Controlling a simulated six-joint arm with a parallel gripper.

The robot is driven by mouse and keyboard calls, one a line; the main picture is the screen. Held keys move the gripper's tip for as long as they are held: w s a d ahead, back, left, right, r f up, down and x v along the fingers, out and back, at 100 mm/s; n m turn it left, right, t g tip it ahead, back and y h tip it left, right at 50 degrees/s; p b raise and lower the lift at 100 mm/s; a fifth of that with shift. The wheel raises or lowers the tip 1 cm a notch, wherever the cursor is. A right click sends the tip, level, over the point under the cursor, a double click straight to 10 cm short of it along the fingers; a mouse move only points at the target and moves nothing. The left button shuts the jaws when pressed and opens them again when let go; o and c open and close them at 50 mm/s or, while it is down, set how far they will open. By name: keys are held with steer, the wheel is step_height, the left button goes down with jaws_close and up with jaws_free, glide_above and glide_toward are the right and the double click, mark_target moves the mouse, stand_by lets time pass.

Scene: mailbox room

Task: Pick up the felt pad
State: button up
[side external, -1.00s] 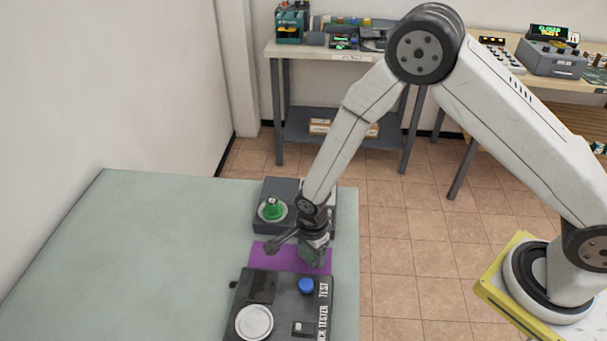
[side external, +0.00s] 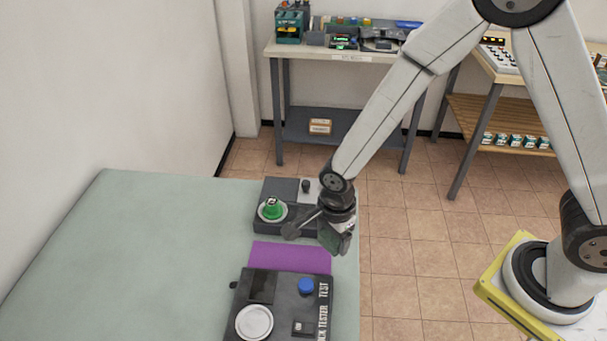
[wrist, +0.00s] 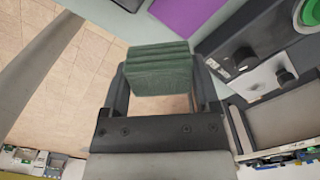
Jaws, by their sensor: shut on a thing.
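The felt pad (wrist: 158,70) is a dark green, layered block. In the wrist view it sits between the two fingers of my gripper (wrist: 162,90), which is shut on it. In the side view my gripper (side external: 337,232) is raised near the right edge of the table, and the green pad (side external: 340,243) shows at its lower end. The pad appears off the table. Part of the pad is hidden by the gripper in the side view.
A purple mat (side external: 290,257) lies bare on the pale green table (side external: 150,250). A dark tester box (side external: 283,305) with a blue button stands in front of it. Another dark box with a green button (side external: 272,209) stands behind. The table's left side is clear.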

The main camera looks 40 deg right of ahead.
steer(key=s+d+r, duration=0.2)
steer(key=s+r, duration=0.2)
steer(key=s, duration=0.4)
steer(key=shift+s+d, duration=0.35)
steer(key=o, duration=0.7)
steer(key=c, duration=0.5)
steer(key=shift+o, duration=0.2)
steer(key=w+d, duration=0.4)
steer(key=w, duration=0.8)
steer(key=w+d, duration=0.5)
steer(key=w, duration=0.7)
steer(key=shift+f, duration=0.35)
